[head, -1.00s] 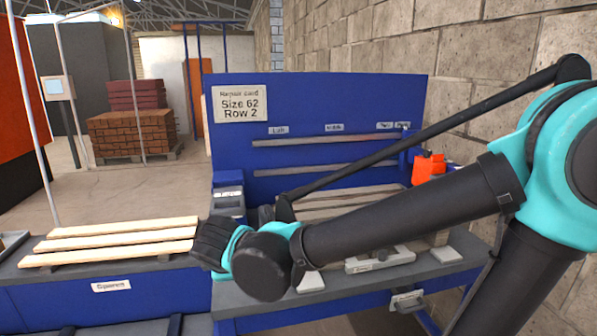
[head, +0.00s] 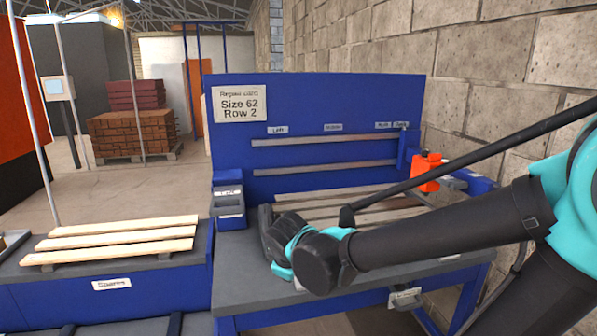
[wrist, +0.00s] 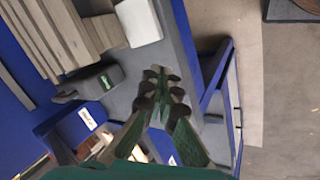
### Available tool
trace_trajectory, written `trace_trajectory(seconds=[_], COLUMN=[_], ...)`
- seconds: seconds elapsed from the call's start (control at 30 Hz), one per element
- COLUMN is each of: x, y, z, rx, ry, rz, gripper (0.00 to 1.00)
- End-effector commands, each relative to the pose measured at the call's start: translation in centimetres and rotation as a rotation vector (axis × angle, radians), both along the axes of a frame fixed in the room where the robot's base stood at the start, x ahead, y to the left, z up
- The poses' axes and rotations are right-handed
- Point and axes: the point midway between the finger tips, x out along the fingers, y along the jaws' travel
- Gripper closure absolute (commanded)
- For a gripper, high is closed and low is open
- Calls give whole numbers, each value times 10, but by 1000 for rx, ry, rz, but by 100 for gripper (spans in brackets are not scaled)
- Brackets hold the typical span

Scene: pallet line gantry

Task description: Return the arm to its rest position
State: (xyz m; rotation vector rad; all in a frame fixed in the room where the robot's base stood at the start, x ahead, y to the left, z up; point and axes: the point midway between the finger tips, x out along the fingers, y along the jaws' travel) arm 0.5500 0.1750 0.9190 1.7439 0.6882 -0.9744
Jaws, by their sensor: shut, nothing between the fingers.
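My arm reaches in from the right in the head view, its black and teal links crossing in front of the blue workbench. The fingers of my gripper are hidden behind the wrist in the head view. In the wrist view my gripper (wrist: 160,95) shows with its fingers together and nothing between them. It hangs above the grey bench top near its edge, apart from the wooden slats (wrist: 65,35).
The blue bench (head: 330,100) has a back panel with a card (head: 240,104) reading "Size 62 Row 2". An orange object (head: 428,170) stands at its right. Pale spare boards (head: 115,243) lie on the left counter. A block wall closes the right side.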

Motion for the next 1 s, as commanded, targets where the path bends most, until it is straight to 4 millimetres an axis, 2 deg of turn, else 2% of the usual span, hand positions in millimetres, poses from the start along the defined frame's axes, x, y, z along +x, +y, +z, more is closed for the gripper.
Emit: trace_trajectory(seconds=[0.03, 0.2, 0.5, 0.6, 0.73, 1.0], x=[3, 0, -26, -38, -51, -61], y=[-22, -80, -165, -186, -204, -215], z=[-7, -29, -64, -73, -83, -90], rx=[27, 132, 333, 399, 470, 528], ry=[17, 71, 135, 146, 156, 161], rz=[-77, -315, -736, -867, -995, -1095], gripper=[100, 100, 100, 100, 100, 100])
